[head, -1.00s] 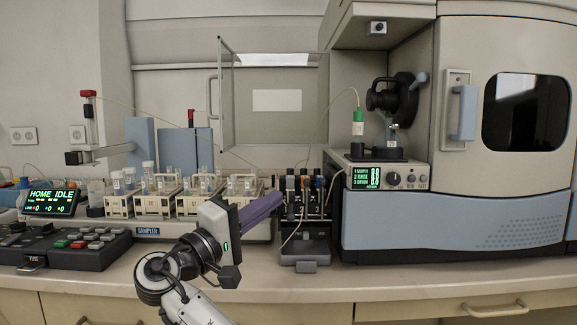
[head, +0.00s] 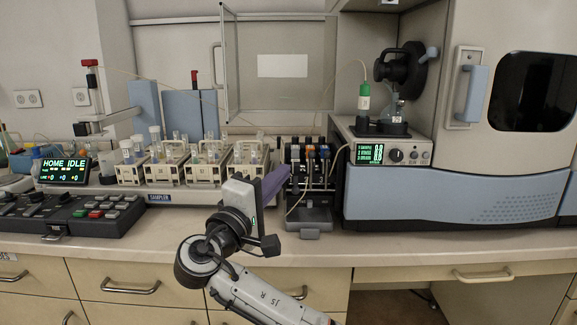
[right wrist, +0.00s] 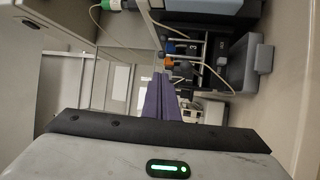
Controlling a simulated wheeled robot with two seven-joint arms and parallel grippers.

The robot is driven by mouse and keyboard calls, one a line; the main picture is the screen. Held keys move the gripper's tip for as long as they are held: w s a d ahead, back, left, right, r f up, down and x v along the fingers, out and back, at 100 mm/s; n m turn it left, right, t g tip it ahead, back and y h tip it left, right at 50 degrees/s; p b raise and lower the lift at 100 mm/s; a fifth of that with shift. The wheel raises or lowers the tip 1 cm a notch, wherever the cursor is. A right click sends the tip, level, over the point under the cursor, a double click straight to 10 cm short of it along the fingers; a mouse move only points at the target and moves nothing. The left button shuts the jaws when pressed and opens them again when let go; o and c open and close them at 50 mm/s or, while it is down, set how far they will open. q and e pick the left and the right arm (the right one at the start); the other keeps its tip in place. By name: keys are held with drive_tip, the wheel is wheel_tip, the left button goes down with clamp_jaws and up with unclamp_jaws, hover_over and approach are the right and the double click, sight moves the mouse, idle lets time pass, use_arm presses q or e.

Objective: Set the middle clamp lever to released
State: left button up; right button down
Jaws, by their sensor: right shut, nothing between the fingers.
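The clamp unit (head: 309,190) is a small black block with several upright levers side by side, at the centre of the head view. The middle clamp lever (head: 310,153) stands between its neighbours; its exact position is too small to tell. In the right wrist view the unit (right wrist: 220,62) appears sideways, with blue and orange lever parts beyond my fingertips. My right gripper (head: 280,178) has purple fingers, shut and empty, just left of the unit. In the head view its tips overlap the unit's left edge; I cannot tell whether they touch. My left gripper is out of view.
The sampler (head: 170,196) with vial racks stands left of the clamp unit. The spectrometer (head: 450,200) stands close on its right. Thin tubing (head: 334,165) runs beside the levers. Bare bench (head: 400,246) lies in front.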

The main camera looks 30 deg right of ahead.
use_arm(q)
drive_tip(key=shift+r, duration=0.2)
use_arm(e)
drive_tip(key=x, duration=0.9)
drive_tip(key=shift+s, duration=0.1)
use_arm(q)
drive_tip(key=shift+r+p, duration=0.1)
drive_tip(key=shift+p, duration=0.25)
use_arm(e)
drive_tip(key=shift+s+a+f, duration=0.25)
drive_tip(key=shift+s+a, duration=0.3)
drive_tip(key=shift+s, duration=0.35)
